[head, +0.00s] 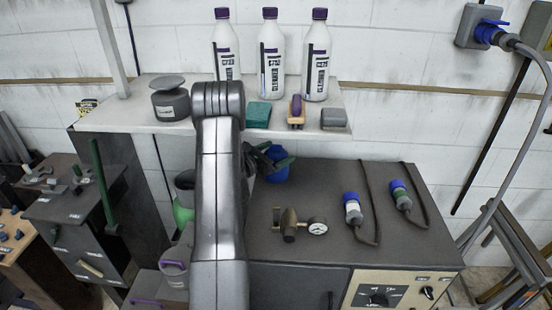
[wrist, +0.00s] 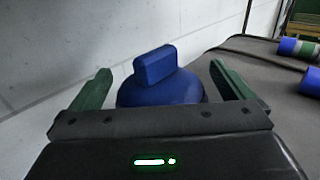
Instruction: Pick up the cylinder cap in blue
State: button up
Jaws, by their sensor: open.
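The blue cylinder cap (wrist: 160,90) is a rounded blue cap with a raised block-shaped grip on top. In the wrist view it lies between the two green fingers of my gripper (wrist: 170,90), with a gap on each side. In the head view the cap (head: 277,166) shows beside my arm, at the left edge of the dark cabinet top. My gripper (head: 270,160) is at the cap there, open and partly hidden by my own arm. The lower part of the cap is hidden behind the gripper body in the wrist view.
The dark cabinet (head: 330,180) holds a brass gauge fitting (head: 300,227) and two cabled blue-ended connectors (head: 352,208). A white shelf (head: 140,117) behind carries bottles (head: 270,60), a scale-like grey pot (head: 170,102), a green sponge (head: 258,115) and a brush (head: 297,110). A white wall stands behind.

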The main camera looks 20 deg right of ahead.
jog(key=c, duration=0.9)
jog(key=shift+r, duration=0.15)
